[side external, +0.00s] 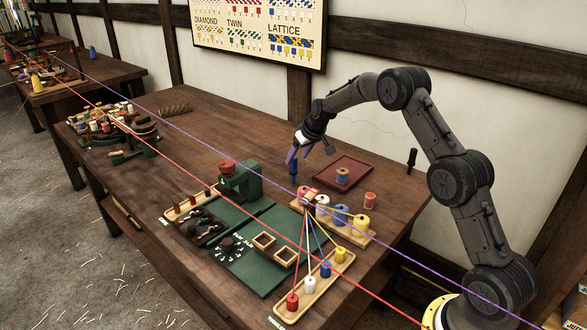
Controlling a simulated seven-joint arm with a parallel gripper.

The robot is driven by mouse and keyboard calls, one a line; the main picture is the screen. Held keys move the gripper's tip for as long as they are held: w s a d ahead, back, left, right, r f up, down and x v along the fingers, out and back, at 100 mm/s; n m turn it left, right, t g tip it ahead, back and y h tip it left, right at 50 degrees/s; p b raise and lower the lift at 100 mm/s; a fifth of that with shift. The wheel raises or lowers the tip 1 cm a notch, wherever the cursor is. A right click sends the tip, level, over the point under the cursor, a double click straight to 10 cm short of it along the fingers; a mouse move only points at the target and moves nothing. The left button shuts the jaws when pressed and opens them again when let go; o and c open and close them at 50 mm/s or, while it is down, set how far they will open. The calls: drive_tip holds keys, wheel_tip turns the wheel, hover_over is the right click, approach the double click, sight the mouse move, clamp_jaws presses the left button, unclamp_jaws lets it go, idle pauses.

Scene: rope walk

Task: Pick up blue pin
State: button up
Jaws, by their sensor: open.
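A blue pin (326,269) stands in a light wooden tray (315,277) at the front of the table. It is in a row with a red pin (292,301), a white pin (310,284) and a yellow pin (340,254). Coloured threads run from these pins up to one point near the spool rack. My gripper (312,151) is open, well above and behind the tray, apart from the blue pin. A dark blue upright shape (292,168) shows just below its left finger; I cannot tell what it is or whether they touch.
A spool rack (350,236) with white, blue and yellow spools stands behind the pin tray. A red tray (350,163) holds a spool. A green board (262,255) with wooden frames lies to the left. Purple and red cords cross the scene. The left middle of the table is clear.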

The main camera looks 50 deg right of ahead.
sight(296, 160)
drive_tip(key=shift+x, duration=2.55)
drive_tip(key=shift+s, duration=0.1)
clamp_jaws()
